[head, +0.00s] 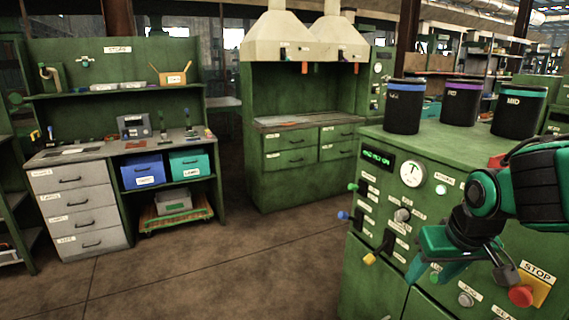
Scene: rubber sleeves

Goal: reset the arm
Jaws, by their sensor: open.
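My arm comes in from the right edge in the head view. My gripper (455,272) hangs low in front of the green machine cabinet (372,215), with its fingers pointing down. The fingers are apart and nothing shows between them. The gripper is close to the cabinet's front panel in the picture; I cannot tell whether it touches. My arm hides part of the panel on the right.
Three black canisters (404,108) with coloured bands stand on the cabinet. The panel has a gauge (413,174), knobs and a red stop button (521,296). A workbench (110,150) and a hooded station (305,125) stand behind. The floor (240,265) at left is clear.

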